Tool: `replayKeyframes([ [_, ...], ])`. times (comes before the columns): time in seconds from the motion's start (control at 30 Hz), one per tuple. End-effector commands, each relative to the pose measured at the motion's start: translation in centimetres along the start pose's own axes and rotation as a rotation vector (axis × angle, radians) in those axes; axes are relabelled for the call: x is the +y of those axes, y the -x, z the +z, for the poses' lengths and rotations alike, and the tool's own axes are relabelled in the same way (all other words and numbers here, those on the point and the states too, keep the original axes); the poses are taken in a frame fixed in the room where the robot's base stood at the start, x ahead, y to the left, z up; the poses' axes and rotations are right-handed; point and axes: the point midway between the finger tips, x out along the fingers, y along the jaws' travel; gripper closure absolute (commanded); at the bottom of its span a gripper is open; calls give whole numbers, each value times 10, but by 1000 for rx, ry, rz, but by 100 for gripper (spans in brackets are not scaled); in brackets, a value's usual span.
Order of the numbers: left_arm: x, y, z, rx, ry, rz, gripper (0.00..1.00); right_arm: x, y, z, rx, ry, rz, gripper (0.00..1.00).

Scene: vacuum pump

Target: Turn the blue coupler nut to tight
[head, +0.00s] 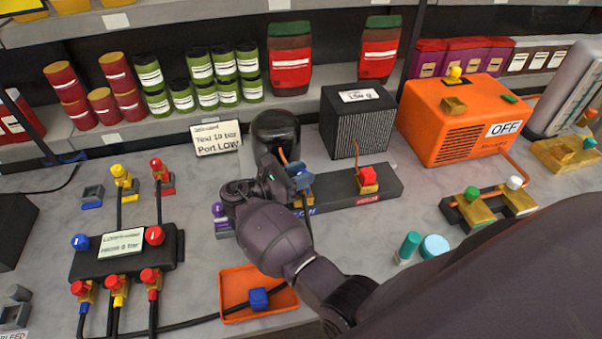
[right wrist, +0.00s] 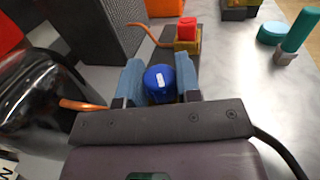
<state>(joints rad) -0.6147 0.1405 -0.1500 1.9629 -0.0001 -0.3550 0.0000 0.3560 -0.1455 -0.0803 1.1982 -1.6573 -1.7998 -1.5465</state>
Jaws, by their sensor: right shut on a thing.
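The blue coupler nut (right wrist: 160,84) is a round blue cap with a small white mark on top, in the middle of the right wrist view. My right gripper (right wrist: 159,74) is shut on it, one blue-grey finger on each side. In the head view my right gripper (head: 291,180) comes down over the left part of the dark manifold block (head: 335,190) and hides most of the nut. Which way the white mark must point for tight cannot be read. My left gripper is not in view.
A red nut (head: 368,178) sits on the same block, to the right. A dark glass vessel (head: 276,132) stands close behind my gripper. An orange pump (head: 462,120) is at the right. An orange tray (head: 240,312) with a blue cap lies in front. A gauge manifold (head: 122,262) is at the left.

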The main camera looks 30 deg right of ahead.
Motion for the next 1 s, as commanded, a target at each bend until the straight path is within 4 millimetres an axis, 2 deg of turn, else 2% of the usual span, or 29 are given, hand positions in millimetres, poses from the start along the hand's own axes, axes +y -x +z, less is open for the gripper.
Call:
replayKeyframes([
  [0.47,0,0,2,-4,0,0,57,0,-1,0,-2,-1,-1,92],
  [0.5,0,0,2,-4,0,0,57,0,-1,0,-2,-1,-1,62],
  [0.63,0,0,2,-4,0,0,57,0,-1,0,-2,-1,-1,43],
  [1.0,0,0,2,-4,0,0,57,0,-1,0,-1,0,0,42],
])
